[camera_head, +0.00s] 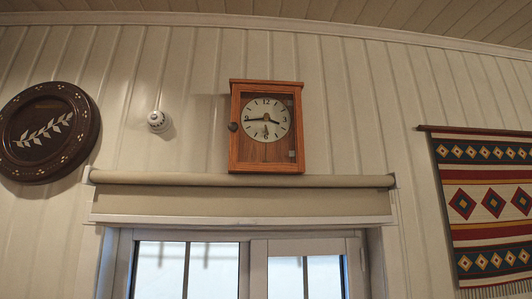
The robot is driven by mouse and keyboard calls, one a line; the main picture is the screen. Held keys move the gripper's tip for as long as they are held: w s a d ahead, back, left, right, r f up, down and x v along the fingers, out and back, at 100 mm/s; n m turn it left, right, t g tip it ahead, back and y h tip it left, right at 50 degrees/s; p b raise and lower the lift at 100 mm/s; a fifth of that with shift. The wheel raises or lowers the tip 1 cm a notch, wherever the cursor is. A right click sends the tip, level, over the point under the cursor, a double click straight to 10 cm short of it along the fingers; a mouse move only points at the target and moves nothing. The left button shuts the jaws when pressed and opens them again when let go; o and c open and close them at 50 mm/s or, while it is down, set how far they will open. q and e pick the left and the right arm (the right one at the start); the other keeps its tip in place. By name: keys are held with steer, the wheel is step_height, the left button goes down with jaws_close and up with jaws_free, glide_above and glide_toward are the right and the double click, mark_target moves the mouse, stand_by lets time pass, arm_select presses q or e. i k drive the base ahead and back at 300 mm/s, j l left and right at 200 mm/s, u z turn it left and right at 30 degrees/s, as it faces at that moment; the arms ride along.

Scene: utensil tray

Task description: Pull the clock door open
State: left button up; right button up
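The clock (266,120) is a wooden wall box with a round white dial, high on the wall above the window. Its glazed door (265,152) looks closed, flush with the orange-brown frame. A small dark round knob (233,127) sits on the door's left edge. Small metal pieces show along the right side. Neither of my grippers is in view, so their state does not show.
A rolled blind (240,181) runs just below the clock, above a window (240,270). A dark carved plate (45,132) and a small white round fixture (158,121) are to the left. A patterned hanging (485,205) is at right.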

mark_target(234, 165)
steer(key=i+z, duration=0.25)
steer(key=i, duration=0.4)
steer(key=i+j+z, duration=0.1)
steer(key=i+z, duration=0.15)
steer(key=i, duration=0.35)
steer(key=i+l+u, duration=0.15)
steer(key=u, duration=0.3)
steer(key=l+u, duration=0.3)
steer(key=u, duration=0.2)
steer(key=i+l+u, duration=0.1)
steer(key=l+u, duration=0.2)
steer(key=u, duration=0.15)
steer(key=l+u, duration=0.3)
steer(key=u, duration=0.15)
